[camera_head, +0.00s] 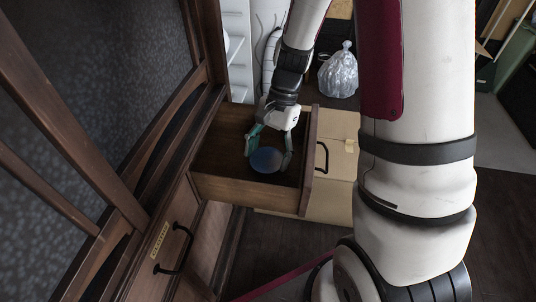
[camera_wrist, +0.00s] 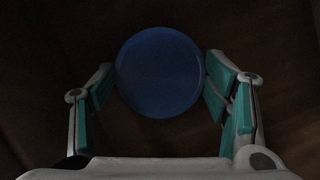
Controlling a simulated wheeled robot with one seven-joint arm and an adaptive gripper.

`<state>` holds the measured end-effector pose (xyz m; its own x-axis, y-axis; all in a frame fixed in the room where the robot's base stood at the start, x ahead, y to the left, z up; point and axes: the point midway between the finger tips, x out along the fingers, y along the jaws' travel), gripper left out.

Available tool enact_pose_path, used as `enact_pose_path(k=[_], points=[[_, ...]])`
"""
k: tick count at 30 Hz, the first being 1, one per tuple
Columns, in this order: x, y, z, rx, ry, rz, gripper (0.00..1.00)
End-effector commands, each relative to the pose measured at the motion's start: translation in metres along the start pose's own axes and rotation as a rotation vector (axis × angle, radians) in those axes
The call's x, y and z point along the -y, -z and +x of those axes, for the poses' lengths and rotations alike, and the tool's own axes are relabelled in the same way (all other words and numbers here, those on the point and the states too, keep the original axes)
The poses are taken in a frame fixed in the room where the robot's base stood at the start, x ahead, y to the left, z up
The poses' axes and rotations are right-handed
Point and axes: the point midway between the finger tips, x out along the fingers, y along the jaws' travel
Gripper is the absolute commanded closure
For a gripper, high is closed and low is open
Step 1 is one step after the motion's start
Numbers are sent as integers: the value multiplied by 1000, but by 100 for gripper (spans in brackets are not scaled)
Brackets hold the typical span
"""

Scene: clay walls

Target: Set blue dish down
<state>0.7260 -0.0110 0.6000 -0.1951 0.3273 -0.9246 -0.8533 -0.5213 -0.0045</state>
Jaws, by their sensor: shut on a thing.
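The blue dish (camera_head: 266,160) is a small round dish between the fingers of my gripper (camera_head: 268,157), inside the open wooden drawer (camera_head: 246,192). In the wrist view the blue dish (camera_wrist: 160,72) fills the gap between the two teal-padded fingers of my gripper (camera_wrist: 160,85), which is shut on it at both sides. The drawer floor (camera_wrist: 275,50) is dark brown behind the dish. I cannot tell whether the dish touches the floor or hangs above it.
The drawer front (camera_head: 309,165) has a black handle (camera_head: 321,158). Another closed drawer with a handle (camera_head: 174,250) is at lower left. A cardboard box (camera_head: 342,150) stands right of the open drawer, and a filled plastic bag (camera_head: 339,72) lies behind. The drawer walls surround my gripper.

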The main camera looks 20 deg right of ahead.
Motion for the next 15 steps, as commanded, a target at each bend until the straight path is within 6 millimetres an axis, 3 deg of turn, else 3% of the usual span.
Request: enact_pose_path(k=[6,7,9,15], points=[[0,1,3,1,0,0,58],[0,1,3,1,0,0,24],[0,1,2,0,0,0,10],[0,1,2,1,0,0,10]])
